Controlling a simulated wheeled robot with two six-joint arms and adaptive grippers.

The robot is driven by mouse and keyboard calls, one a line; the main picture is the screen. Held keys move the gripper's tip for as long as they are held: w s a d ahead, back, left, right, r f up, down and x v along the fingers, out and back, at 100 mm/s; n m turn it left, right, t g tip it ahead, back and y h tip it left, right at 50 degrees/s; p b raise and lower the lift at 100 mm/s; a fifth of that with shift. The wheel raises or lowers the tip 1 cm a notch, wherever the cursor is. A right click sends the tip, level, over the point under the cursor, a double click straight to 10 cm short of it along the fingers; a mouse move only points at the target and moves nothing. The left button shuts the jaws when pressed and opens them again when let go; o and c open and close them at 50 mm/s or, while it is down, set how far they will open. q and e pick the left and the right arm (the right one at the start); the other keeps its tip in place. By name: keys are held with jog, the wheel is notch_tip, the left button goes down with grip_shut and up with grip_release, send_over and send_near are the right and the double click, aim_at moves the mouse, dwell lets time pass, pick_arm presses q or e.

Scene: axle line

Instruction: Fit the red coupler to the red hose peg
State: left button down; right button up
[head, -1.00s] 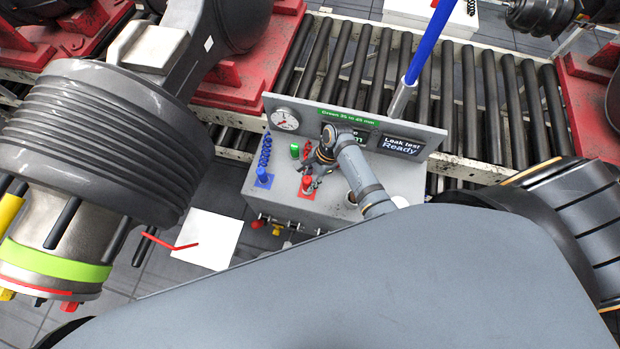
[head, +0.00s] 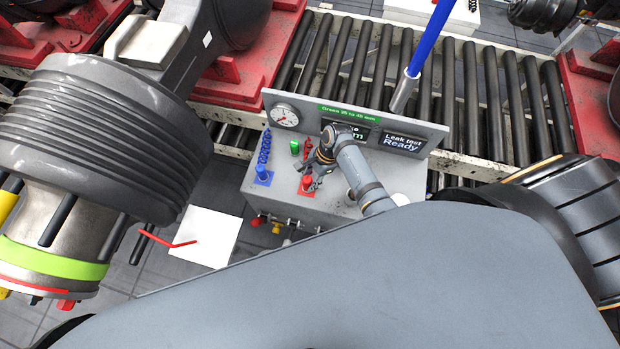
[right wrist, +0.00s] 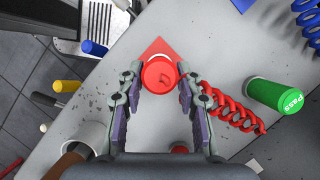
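The red coupler (right wrist: 160,74) is a short red cylinder over a red square plate (right wrist: 157,49) on the grey test bench. In the head view the coupler (head: 306,183) shows near the bench front. My right gripper (right wrist: 160,76) comes down over it, one fingertip against each side. In the head view my right gripper (head: 317,172) partly covers this spot. A coiled red hose (right wrist: 235,112) runs beside the right finger; its join to the coupler is hidden. The peg beneath is hidden, so I cannot tell how fully the coupler is seated. My left gripper is not in view.
A blue coupler (head: 262,174) stands on a blue plate at the left. A green cylinder marked Pass (right wrist: 274,95) lies right of my fingers. The bench's back panel (head: 355,110) carries a gauge and screens. Rollers (head: 480,100) run behind it. A large grey drum-like part (head: 90,140) fills the left.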

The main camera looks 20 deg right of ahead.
jog(key=shift+o, duration=1.3)
jog(key=shift+r, duration=0.1)
jog(key=v, duration=1.2)
jog(key=shift+a, duration=0.1)
